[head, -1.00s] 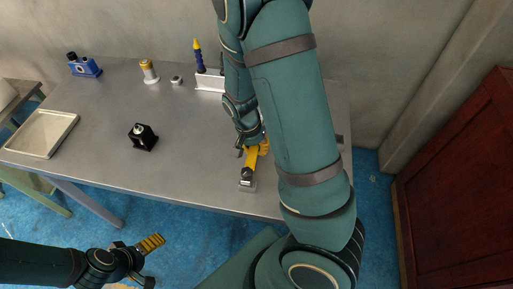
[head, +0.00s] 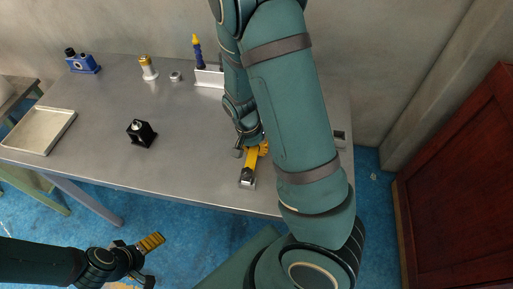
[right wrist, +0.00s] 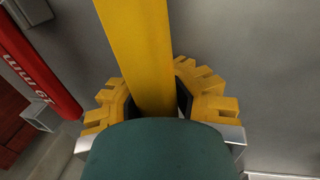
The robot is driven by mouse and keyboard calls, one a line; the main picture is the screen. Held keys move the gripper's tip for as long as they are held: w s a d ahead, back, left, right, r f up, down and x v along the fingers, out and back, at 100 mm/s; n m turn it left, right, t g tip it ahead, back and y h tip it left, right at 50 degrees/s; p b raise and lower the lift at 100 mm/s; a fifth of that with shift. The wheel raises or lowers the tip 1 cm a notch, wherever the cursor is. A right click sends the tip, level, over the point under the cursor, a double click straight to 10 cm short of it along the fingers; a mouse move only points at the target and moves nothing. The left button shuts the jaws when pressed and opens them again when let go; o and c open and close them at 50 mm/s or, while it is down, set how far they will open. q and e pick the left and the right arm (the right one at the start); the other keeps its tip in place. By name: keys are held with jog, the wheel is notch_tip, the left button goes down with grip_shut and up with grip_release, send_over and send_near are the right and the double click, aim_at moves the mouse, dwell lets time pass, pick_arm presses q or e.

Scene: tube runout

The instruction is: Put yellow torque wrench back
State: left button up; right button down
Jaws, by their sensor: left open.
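In the head view my right arm hides most of this gripper and part of the wrench. My left gripper (head: 143,258) is open and empty, in front of the table over the blue floor.
A red tool (right wrist: 35,70) stands beside the wrench in the right wrist view. On the table (head: 200,130) are a black block (head: 141,133), a tray (head: 40,131), a blue device (head: 82,62), a yellow-topped cylinder (head: 148,67) and a white rack (head: 209,77).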

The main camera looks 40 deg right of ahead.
jog(key=c, duration=1)
grip_release()
jog(key=shift+r, duration=0.1)
jog(key=shift+c, duration=0.2)
jog(key=shift+o, duration=0.2)
jog(key=o, duration=0.3)
jog(key=shift+o, duration=0.6)
jog(key=shift+a, duration=0.1)
